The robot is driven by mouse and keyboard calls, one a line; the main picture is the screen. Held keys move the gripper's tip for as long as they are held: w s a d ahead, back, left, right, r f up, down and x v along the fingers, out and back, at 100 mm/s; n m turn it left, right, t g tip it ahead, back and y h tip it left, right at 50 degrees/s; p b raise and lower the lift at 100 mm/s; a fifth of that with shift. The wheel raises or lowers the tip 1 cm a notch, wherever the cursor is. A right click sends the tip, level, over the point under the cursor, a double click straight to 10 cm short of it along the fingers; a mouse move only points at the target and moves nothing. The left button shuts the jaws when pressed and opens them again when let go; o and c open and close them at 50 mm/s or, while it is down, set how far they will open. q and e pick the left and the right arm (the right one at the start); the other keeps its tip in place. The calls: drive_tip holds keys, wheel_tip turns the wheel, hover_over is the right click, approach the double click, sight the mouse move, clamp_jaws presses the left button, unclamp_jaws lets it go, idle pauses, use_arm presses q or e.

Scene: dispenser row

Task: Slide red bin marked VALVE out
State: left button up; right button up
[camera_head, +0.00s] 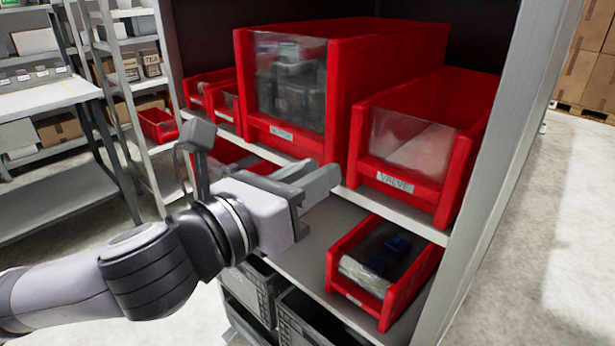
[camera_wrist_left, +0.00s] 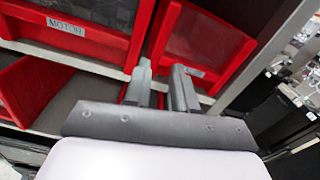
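The red bin marked VALVE (camera_head: 452,170) stands on the upper shelf at the right end, with a clear front window and a white label on its low front lip. Pale contents show behind the window. In the left wrist view the VALVE bin (camera_wrist_left: 210,40) is just beyond the fingers. My left gripper (camera_head: 318,178) is in front of the shelf, left of the VALVE label and apart from it. Its two fingers (camera_wrist_left: 160,82) have a gap between them with nothing held. My right gripper is in no view.
A larger red bin marked MOTOR (camera_head: 345,90) stands directly left of the VALVE bin. A red bin (camera_head: 337,284) with blue items sits on the lower shelf. A grey upright (camera_head: 490,180) borders the right side. Grey crates (camera_head: 298,318) are below.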

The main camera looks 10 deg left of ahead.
sight(353, 145)
use_arm(q)
drive_tip(key=shift+s+a+r+m, duration=0.2)
drive_tip(key=shift+r+m, duration=0.3)
drive_tip(key=shift+m, duration=0.4)
drive_tip(key=shift+d, duration=0.1)
drive_tip(key=shift+x, duration=3.6)
clamp_jaws()
